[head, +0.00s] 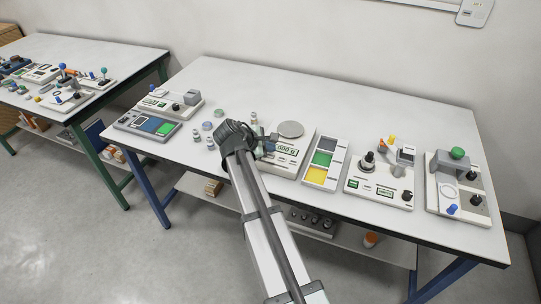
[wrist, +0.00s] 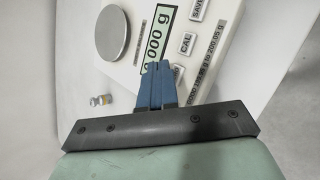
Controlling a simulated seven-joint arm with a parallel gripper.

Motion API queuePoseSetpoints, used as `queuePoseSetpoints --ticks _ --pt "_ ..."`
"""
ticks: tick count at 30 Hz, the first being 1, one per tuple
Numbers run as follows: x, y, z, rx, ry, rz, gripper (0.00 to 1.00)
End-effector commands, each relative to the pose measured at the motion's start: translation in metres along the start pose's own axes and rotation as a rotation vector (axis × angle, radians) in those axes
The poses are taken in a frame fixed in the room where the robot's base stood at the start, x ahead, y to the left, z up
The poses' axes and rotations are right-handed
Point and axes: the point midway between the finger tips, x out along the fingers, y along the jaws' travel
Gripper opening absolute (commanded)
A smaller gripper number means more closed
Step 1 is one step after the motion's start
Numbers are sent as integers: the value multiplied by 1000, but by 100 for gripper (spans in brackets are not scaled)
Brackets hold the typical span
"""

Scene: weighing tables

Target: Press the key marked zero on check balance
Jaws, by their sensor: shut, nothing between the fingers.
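The check balance (head: 281,166) is a white box on the near table, with a round grey pan (head: 291,129) and a lit green display. In the wrist view its pan (wrist: 113,35), display (wrist: 164,30) reading "000 g", CAL key (wrist: 187,43) and SAVE key (wrist: 199,9) show. No key marked zero is readable; my fingers cover part of the panel beside the display. My gripper (head: 275,136) is over the balance's left side in the head view. Its blue fingertips (wrist: 158,66) are together and empty, overlapping the display's lower end; contact cannot be told.
Right of the balance is a tray with grey, green and yellow fields (head: 319,178), then a device with knobs (head: 382,192). A second table (head: 85,52) stands left.

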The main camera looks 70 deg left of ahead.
Motion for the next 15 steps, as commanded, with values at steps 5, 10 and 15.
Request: queuePoseSetpoints --ticks 5,10,15 --pt "0 0 0 0 0 0 0" --pt "-2 2 2 0 0 0 0" --pt "-10 8 7 1 0 1 0"
